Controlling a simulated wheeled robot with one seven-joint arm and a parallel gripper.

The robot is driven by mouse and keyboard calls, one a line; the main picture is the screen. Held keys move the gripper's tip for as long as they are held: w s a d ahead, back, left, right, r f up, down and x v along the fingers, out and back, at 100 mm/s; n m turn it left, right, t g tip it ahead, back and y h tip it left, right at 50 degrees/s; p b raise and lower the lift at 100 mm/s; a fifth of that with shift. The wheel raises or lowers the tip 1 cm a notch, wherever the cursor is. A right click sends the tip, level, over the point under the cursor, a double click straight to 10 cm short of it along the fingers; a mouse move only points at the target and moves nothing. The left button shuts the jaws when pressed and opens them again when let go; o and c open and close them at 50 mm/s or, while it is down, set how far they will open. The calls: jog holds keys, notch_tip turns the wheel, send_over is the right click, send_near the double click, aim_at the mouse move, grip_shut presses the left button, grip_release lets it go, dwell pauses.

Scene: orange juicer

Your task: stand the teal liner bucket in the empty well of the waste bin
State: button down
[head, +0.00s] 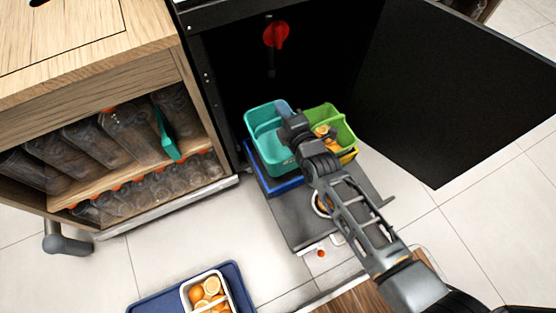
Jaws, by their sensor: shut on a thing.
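The teal liner bucket (259,122) is upright in the head view, at the front of the dark open cabinet. My gripper (287,120) is shut on it at its right side; my wrist covers the fingertips and part of the rim. Below the bucket shows a blue edge (277,187) of the waste bin's left side. I cannot tell whether the bucket is in that well or just above it. A green bucket (346,133) stands close on the right, over a yellow edge (349,157), with orange peel inside.
A black open door (450,90) stands at the right. A grey pull-out tray (298,228) lies under my arm. A wooden shelf unit (90,70) with bottles stands close at the left. A blue tray (150,301) with cut oranges (205,292) is at the bottom.

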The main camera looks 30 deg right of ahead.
notch_tip(320, 180, down, 10)
jog(key=b, duration=0.6)
jog(key=shift+w+f, duration=0.1)
jog(key=shift+f, duration=0.15)
jog(key=shift+f, duration=0.15)
jog(key=c, duration=1.1)
grip_release()
jog(key=shift+r, duration=0.3)
jog(key=s+r+p, duration=0.2)
jog(key=s+p, duration=0.2)
jog(key=s, duration=0.7)
jog(key=shift+s, duration=0.4)
jog(key=shift+a+r, duration=0.1)
jog(key=shift+a, duration=0.05)
